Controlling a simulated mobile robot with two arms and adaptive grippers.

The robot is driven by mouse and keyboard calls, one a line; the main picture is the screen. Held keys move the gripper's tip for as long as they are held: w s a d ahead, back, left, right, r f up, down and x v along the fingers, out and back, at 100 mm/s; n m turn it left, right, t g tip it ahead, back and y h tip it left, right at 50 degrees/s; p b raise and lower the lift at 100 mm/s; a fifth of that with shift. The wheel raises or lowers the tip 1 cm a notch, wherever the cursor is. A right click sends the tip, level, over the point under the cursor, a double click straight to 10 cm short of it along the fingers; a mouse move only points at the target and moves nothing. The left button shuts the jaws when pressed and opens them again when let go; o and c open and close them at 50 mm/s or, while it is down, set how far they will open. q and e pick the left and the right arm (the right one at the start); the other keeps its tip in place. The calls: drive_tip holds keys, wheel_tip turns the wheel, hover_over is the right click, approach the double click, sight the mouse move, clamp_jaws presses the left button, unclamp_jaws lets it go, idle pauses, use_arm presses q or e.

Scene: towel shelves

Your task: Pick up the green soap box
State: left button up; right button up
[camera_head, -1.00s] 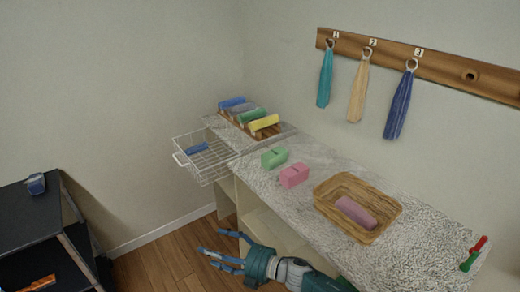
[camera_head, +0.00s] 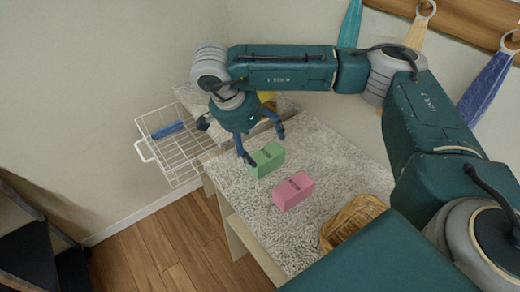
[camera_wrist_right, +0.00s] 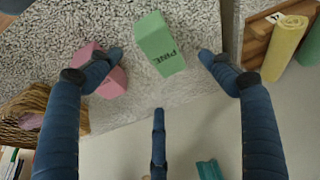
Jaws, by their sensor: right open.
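The green soap box (camera_head: 267,159) stands on the speckled counter near its left end. In the right wrist view the green box (camera_wrist_right: 160,45) has dark lettering on one face and sits between the spread fingers. My right gripper (camera_head: 250,147) is open and empty, just above and beside the green box in the head view. In the wrist view its fingers (camera_wrist_right: 158,75) lie either side of the box; whether any finger touches it I cannot tell. My left gripper is not in view.
A pink box (camera_head: 293,191) stands close to the green one, near a finger in the wrist view. A wicker basket (camera_head: 352,222) is partly hidden by my arm. A wire basket (camera_head: 177,155) holds a blue roll. A yellow roll (camera_wrist_right: 284,48) lies on a wooden rack.

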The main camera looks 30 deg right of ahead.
sight(268, 157)
drive_tip(key=x, duration=0.3)
drive_tip(key=shift+s+f+p, duration=0.3)
drive_tip(key=shift+p, duration=0.1)
drive_tip(key=shift+w+d+f, duration=0.1)
drive_tip(key=shift+d+f, duration=0.1)
drive_tip(key=shift+f, duration=0.15)
drive_tip(key=p+x, duration=0.2)
drive_tip(key=x, duration=0.3)
drive_tip(key=shift+w+d+f, duration=0.1)
drive_tip(key=shift+d+f, duration=0.05)
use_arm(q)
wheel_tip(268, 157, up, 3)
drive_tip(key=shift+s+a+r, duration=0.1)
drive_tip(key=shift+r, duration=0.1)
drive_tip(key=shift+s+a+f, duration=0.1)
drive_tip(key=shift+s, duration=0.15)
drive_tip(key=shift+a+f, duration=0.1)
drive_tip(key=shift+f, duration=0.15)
use_arm(e)
drive_tip(key=shift+f, duration=0.3)
drive_tip(key=shift+c, duration=0.2)
drive_tip(key=c, duration=1.3)
